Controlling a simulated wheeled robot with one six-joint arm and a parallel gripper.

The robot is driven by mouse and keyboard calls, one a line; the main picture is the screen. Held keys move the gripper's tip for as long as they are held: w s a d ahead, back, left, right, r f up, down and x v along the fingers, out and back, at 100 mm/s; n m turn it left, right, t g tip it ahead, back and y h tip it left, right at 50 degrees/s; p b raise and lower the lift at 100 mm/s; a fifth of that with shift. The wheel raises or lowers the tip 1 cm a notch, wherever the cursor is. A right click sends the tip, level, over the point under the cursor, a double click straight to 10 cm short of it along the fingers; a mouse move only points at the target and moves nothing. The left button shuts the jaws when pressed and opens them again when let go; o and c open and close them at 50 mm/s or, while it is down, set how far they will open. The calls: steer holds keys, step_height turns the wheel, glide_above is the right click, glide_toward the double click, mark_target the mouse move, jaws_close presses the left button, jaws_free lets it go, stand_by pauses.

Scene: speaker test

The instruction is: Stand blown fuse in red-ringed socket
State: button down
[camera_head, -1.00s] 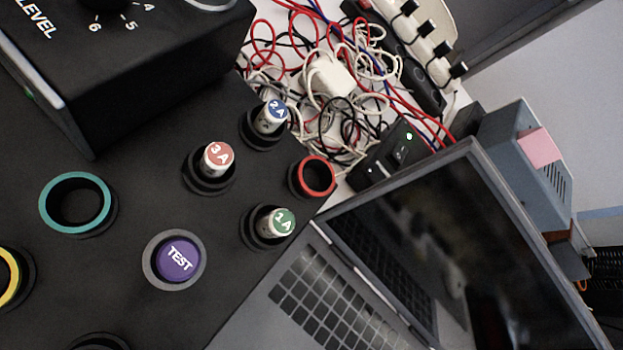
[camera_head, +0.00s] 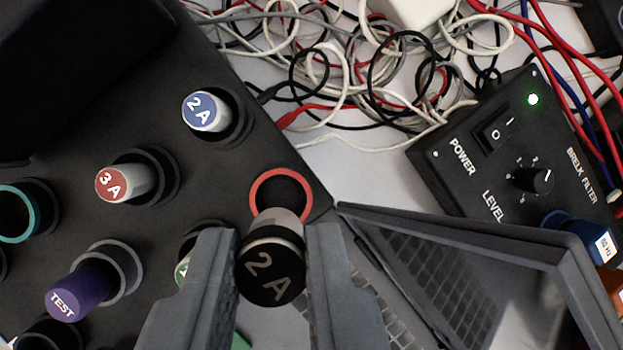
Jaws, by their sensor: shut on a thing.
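My gripper (camera_head: 274,236) is shut on a fuse (camera_head: 270,272) with a black cap marked 2 A and a pale metallic body. I take this dark-capped one as the blown fuse. The fuse is close to the red-ringed socket (camera_head: 256,188), and its far end overlaps the near side of the ring in the picture. The far part of the socket's dark opening shows and looks empty. I cannot tell whether the fuse's lower end is above the rim or touches it.
A blue 2 A fuse (camera_head: 205,111) and a red 3 A fuse (camera_head: 118,184) stand in nearby sockets. A green-capped fuse is mostly hidden behind my left finger.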

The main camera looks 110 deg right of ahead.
steer(key=shift+f, duration=3.75)
steer(key=shift+f, duration=0.25)
steer(key=c, duration=1.3)
jaws_free()
steer(key=shift+f, duration=0.1)
steer(key=shift+r, duration=0.35)
steer(key=v, duration=1.2)
steer(key=shift+a+r, duration=0.1)
